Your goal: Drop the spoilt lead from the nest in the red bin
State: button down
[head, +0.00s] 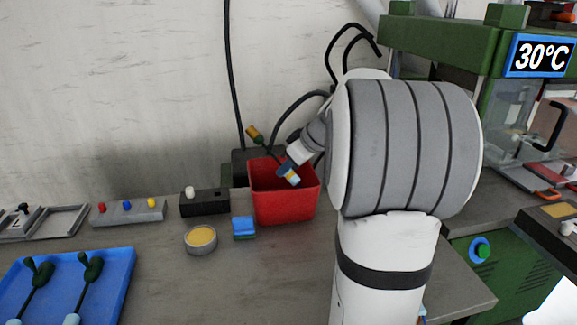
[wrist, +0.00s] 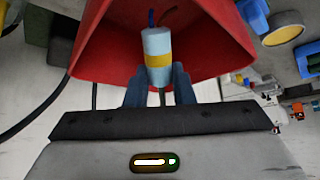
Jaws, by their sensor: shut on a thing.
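The red bin (head: 286,207) stands on the bench against the wall, left of my arm. My gripper (head: 287,168) is over its open mouth. It is shut on the lead, whose pale blue end with a yellow band (head: 292,177) points down towards the bin. A thin dark cable rises up-left to a yellowish and dark end (head: 253,133). In the wrist view the lead (wrist: 157,52) sits between the fingers of my gripper (wrist: 158,86), with blue and brown wire tips, against the red bin's inside (wrist: 215,50). The bin's floor is mostly hidden. The nest cannot be made out.
A blue tray (head: 118,262) with green-ended leads lies at front left. A yellow-topped round tin (head: 200,239), a blue sponge-like block (head: 243,228), a black box (head: 204,204) and a button panel (head: 129,212) are left of the bin. A green machine (head: 440,42) stands right.

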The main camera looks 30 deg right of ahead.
jog(key=c, duration=1.2)
grip_release()
jog(key=shift+o, duration=0.2)
jog(key=shift+r, duration=0.1)
notch_tip(320, 180, up, 10)
jog(key=p, duration=0.5)
